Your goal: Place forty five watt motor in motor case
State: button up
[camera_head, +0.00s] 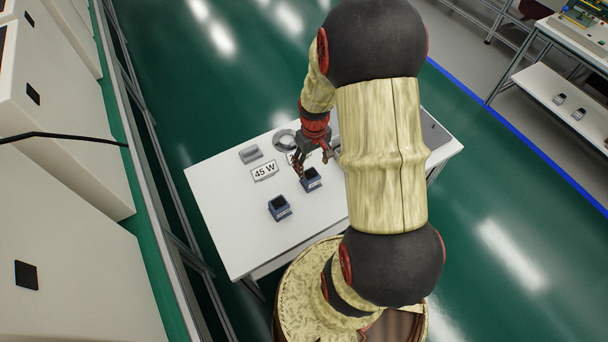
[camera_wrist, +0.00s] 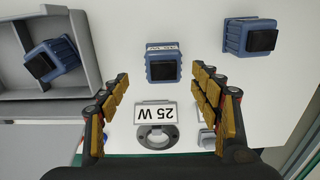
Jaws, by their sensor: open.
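Two dark-topped blue motors stand on the white table in the head view: one (camera_head: 311,179) close to my gripper (camera_head: 315,165), one (camera_head: 279,207) nearer the table's front. The wrist view shows the same two, one (camera_wrist: 162,62) centred at my fingertips (camera_wrist: 162,75) with a small unreadable label, one (camera_wrist: 250,38) to the right. My gripper is open and empty, pointing down above the table. A "45 W" sign (camera_head: 264,171) stands before a grey case (camera_head: 250,153). I cannot read which motor is forty five watt.
A "25 W" sign (camera_wrist: 155,113) lies beside a round grey holder (camera_wrist: 157,135). A grey bin (camera_wrist: 88,78) at left in the wrist view holds a third blue motor (camera_wrist: 52,58). The white table (camera_head: 240,235) has clear room at its left front. White cabinets (camera_head: 60,210) stand left.

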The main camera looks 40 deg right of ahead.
aim_at(311, 173)
jog(key=f+b, duration=0.1)
jog(key=f, duration=0.4)
jog(key=f+b, duration=0.1)
jog(key=f, duration=0.1)
jog(key=shift+w+a+f+b, duration=0.1)
jog(key=shift+a+f+b, duration=0.15)
jog(key=shift+f+b, duration=0.15)
jog(key=shift+r, duration=0.1)
jog(key=c, duration=0.3)
grip_shut()
